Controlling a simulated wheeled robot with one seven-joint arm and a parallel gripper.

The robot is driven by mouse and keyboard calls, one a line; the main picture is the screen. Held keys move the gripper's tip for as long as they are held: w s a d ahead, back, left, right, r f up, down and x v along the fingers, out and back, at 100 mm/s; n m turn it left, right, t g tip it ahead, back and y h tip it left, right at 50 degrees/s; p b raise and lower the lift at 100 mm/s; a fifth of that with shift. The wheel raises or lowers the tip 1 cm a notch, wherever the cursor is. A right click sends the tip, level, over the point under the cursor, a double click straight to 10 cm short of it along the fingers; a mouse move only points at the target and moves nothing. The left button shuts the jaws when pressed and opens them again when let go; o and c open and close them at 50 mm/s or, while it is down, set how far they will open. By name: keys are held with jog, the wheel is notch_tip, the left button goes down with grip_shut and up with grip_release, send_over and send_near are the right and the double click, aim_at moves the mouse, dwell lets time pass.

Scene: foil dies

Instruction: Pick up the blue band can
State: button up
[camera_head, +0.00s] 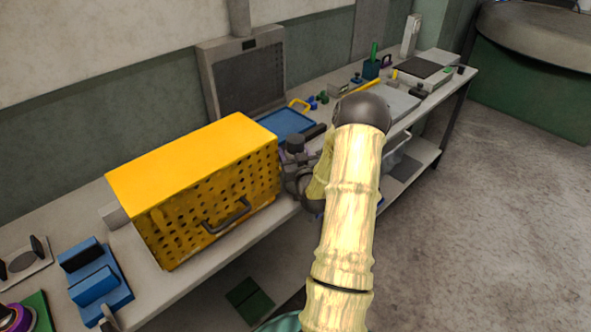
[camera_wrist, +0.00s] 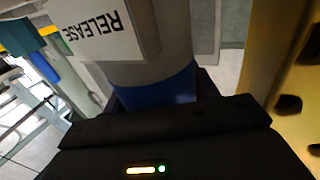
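The blue band can fills the upper middle of the wrist view, as a grey round body with a blue band (camera_wrist: 158,92) around its lower visible part. A white label plate (camera_wrist: 95,28) reading "RELEASE", upside down, overlaps its left side. My gripper (camera_wrist: 160,104) is right at the band, its dark body across the bottom of the view. Dark edges show close on both sides of the band; whether they press on it is hidden. In the head view my gripper (camera_head: 303,180) is beside the yellow box's right end, largely covered by my arm. I cannot make out the can there.
A yellow perforated box (camera_head: 195,180) with a dark handle stands left of my gripper on the long bench (camera_head: 215,262). A blue tray (camera_head: 288,122) lies behind. Blue blocks (camera_head: 95,280) sit at the front left. Open floor (camera_head: 480,240) lies to the right.

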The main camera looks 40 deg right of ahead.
jog(key=c, duration=0.3)
jog(key=shift+c, duration=0.2)
jog(key=shift+r, duration=0.1)
notch_tip(320, 180, up, 18)
jog(key=b, duration=0.1)
dwell(0.9)
